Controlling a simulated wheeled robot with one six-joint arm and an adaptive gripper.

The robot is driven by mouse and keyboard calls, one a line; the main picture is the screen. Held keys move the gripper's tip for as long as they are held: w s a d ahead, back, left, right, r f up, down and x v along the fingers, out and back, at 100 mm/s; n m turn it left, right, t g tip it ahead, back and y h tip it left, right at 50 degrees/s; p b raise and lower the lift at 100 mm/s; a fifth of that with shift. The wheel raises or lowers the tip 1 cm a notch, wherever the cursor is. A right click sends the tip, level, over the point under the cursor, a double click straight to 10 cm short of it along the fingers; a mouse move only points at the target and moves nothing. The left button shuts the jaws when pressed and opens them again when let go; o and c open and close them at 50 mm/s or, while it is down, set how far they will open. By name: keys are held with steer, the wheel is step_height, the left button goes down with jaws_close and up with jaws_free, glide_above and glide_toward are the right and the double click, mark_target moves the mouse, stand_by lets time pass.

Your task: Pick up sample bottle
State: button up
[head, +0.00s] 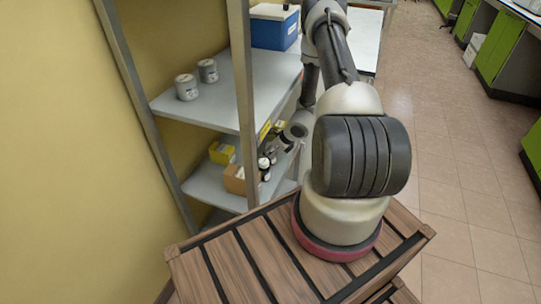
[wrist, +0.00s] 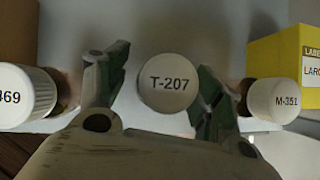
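In the wrist view a sample bottle with a white cap marked T-207 (wrist: 167,84) stands between the two fingers of my gripper (wrist: 158,88). In the head view small dark bottles with white caps (head: 264,167) stand on the lower shelf. My gripper there is partly hidden by the shelf and my arm.
A yellow label box (wrist: 285,68) stands close behind M-351. The upper shelf (head: 217,112) and a metal post (head: 241,90) bound the space around my gripper.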

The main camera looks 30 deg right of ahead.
steer(key=c, duration=1)
steer(key=shift+r, duration=0.15)
